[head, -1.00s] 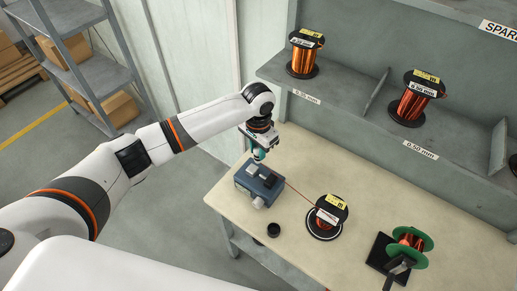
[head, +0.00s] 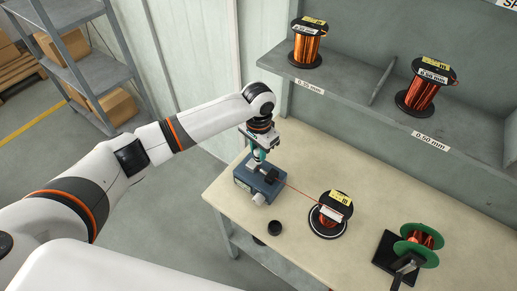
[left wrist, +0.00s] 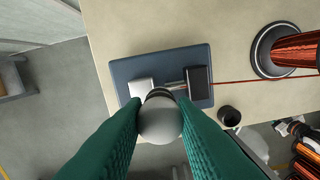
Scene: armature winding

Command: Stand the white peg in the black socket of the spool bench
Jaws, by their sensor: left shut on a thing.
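My left gripper (head: 261,156) is above the blue-grey box on the table. In the left wrist view its green fingers (left wrist: 160,108) are shut on a pale, round-ended thing, which I take to be the white peg (left wrist: 160,121). A dark collar shows just beyond its round end; its lower part is hidden. The black socket (head: 274,228) is a small round cup near the bench's front edge, right of the box in front. It shows empty in the left wrist view (left wrist: 229,116), apart from the gripper.
A green-flanged spool (head: 426,244) stands right. The shelf (head: 350,90) behind holds two spools.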

